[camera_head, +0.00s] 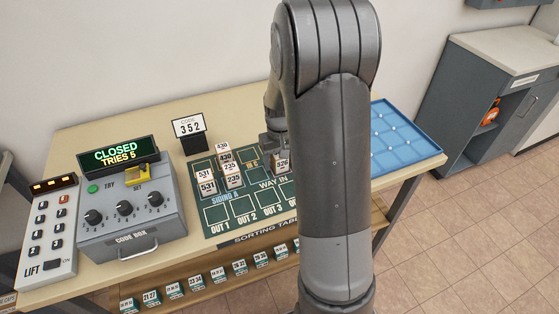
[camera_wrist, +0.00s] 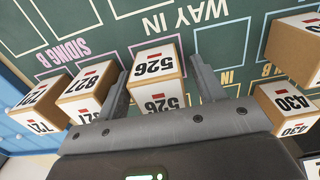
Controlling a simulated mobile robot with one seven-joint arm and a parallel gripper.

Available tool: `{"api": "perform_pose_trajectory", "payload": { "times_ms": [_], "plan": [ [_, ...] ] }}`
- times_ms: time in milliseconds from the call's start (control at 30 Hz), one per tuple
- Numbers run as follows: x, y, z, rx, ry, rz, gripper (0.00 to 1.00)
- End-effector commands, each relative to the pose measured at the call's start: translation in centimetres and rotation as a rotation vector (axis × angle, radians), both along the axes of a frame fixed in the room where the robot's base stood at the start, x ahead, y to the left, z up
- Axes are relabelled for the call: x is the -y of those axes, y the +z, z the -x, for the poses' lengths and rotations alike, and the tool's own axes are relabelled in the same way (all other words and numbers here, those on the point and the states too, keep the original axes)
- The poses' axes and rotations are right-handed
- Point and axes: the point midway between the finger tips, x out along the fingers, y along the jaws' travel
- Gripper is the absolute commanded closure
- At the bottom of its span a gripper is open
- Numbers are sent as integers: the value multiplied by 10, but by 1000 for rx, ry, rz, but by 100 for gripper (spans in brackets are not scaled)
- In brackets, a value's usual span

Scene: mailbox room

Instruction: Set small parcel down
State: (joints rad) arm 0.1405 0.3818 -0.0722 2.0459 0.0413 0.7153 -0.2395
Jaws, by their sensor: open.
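The small parcel marked 526 (camera_wrist: 152,69) is a brown box with white labelled faces. It stands between the two fingers of my gripper (camera_wrist: 160,70) in the wrist view. The fingers are spread, with a gap beside the box, clearest on the right. The parcel appears to rest on the green sorting mat (camera_wrist: 110,33), near the WAY IN lettering. In the head view the 526 parcel (camera_head: 282,163) shows just left of my arm, under my gripper (camera_head: 273,142). My arm hides the right part of the mat.
Parcels 827 (camera_wrist: 88,90) and 721 (camera_wrist: 42,100) stand left of it in the wrist view; 430 (camera_wrist: 290,108) stands right. Parcels 531 (camera_head: 207,185) and 235 (camera_head: 233,178) are on the mat. A code box (camera_head: 130,205) reads CLOSED; a blue tray (camera_head: 405,140) lies right.

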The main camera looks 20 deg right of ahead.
Motion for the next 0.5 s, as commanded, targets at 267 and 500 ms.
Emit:
{"api": "perform_pose_trajectory", "payload": {
  "times_ms": [267,500],
  "plan": [
    [0,56,-1,6,1,1,38],
    [0,100,-1,4,0,1,38]
  ]
}}
